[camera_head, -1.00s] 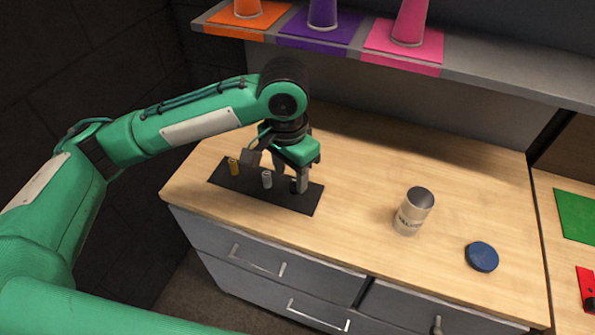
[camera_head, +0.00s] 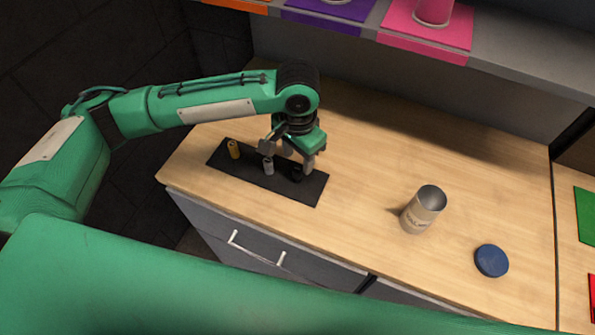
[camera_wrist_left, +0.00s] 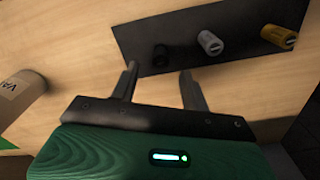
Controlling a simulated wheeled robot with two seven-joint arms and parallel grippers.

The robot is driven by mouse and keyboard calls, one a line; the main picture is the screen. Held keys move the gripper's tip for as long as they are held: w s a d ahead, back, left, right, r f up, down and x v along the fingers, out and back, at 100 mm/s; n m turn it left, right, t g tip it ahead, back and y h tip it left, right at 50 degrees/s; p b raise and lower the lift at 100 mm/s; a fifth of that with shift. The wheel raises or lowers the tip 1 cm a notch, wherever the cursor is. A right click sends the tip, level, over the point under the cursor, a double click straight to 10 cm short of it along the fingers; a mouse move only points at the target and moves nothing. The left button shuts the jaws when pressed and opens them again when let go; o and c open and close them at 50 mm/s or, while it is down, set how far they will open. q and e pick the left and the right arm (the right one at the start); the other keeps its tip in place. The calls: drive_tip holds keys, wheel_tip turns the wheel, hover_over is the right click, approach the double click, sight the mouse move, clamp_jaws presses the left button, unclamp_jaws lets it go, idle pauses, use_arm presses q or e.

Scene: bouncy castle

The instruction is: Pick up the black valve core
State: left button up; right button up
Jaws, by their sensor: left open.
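The black valve core (camera_head: 297,175) stands at the right part of a black mat on the wooden counter, partly behind my left gripper's finger. In the left wrist view the black valve core (camera_wrist_left: 160,54) is dark against the mat, just beyond the open fingertips and roughly between them. My left gripper (camera_head: 289,160) is open and empty, pointing down over the mat; in the wrist view its fingers (camera_wrist_left: 158,70) are spread apart. My right gripper is not in view, though a green arm part crosses the bottom of the head view.
A silver core (camera_head: 268,166) and a gold core (camera_head: 234,149) stand on the black mat (camera_head: 315,190) left of the black one. A metal cup (camera_head: 422,209) and a blue lid (camera_head: 491,261) are to the right. A shelf (camera_head: 510,66) runs above the counter.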

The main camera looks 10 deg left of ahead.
sight(297, 169)
use_arm(q)
wheel_tip(297, 169, down, 5)
drive_tip(key=shift+s+a+f+p, duration=0.1)
drive_tip(key=shift+p, duration=0.35)
clamp_jaws()
